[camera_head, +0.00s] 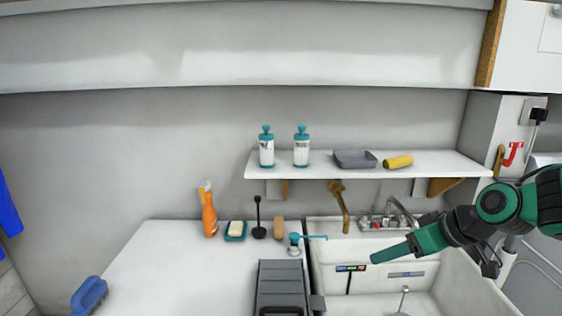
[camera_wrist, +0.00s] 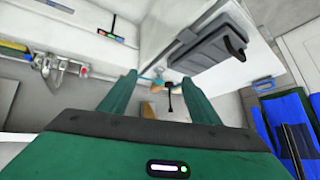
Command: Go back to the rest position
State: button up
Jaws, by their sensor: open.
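My gripper (camera_head: 376,258) is on the right in the head view, with its green fingers pointing left over the white sink (camera_head: 455,285). In the wrist view, my gripper (camera_wrist: 158,77) shows two green fingers spread apart with nothing held between them. The arm comes in from the right edge of the head view.
A white shelf (camera_head: 340,171) holds two soap bottles, a grey tray (camera_head: 355,158) and a yellow roll (camera_head: 398,162). A faucet (camera_head: 400,208) stands behind the sink.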

jog(key=s+d+f+m+g+h, duration=0.1)
jog(key=s+d+m, duration=0.4)
jog(key=s, duration=0.6)
jog(key=s+d+f+m+g+h, duration=0.1)
jog(key=s+d+m+g+h, duration=0.2)
jog(key=s+d, duration=0.7)
jog(key=s+m+g, duration=0.2)
jog(key=m, duration=0.1)
jog(key=shift+h, duration=0.4)
jog(key=shift+s, duration=0.1)
